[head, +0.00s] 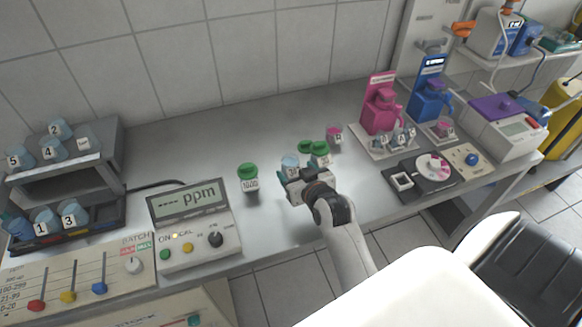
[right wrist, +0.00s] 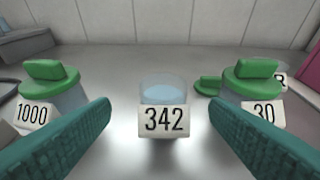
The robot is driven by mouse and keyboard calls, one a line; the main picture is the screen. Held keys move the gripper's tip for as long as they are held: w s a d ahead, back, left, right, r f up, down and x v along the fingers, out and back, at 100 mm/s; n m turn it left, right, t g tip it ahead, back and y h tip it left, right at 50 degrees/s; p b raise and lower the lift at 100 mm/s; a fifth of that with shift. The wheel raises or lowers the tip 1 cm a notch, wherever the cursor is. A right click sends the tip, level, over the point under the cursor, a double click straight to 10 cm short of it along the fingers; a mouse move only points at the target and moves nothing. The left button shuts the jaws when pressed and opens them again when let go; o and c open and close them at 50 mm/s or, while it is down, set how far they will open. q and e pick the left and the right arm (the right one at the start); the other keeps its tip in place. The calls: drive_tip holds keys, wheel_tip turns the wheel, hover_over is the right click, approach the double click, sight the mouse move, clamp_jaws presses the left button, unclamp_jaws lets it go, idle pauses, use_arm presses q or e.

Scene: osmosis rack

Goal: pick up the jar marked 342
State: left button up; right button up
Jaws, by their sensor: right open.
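The jar marked 342 (right wrist: 163,107) stands upright on the bench in the middle of the right wrist view. It is an uncapped clear jar with pale blue liquid and a white label. In the head view the jar (head: 290,162) shows just behind my right gripper (head: 289,176), which partly covers it. My right gripper also shows in the right wrist view (right wrist: 160,128), with its teal fingers apart on either side of the jar's front. The fingers do not visibly touch the jar. My left gripper is not in view.
A green-capped jar marked 1000 (right wrist: 55,85) stands to the left; it also shows in the head view (head: 248,178). A green-capped jar marked 30 (right wrist: 252,88) stands close on the right. A loose green lid (right wrist: 208,86) lies behind. A ppm meter (head: 195,222) sits farther left.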

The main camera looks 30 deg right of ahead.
sight(294, 169)
drive_tip(key=p+x, duration=0.1)
drive_tip(key=x, duration=0.4)
drive_tip(key=shift+s+d+f, duration=0.15)
drive_tip(key=shift+d+f, duration=0.05)
drive_tip(key=shift+w+f, duration=0.2)
drive_tip(key=shift+w, duration=0.15)
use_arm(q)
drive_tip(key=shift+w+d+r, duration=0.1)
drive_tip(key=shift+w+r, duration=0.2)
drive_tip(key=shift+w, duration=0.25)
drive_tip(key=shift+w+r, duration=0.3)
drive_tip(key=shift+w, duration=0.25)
use_arm(e)
drive_tip(key=shift+s, duration=0.1)
drive_tip(key=shift+c, duration=0.3)
drive_tip(key=shift+r, duration=0.1)
drive_tip(key=c, duration=0.3)
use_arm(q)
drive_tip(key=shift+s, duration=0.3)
use_arm(e)
drive_tip(key=c, duration=0.7)
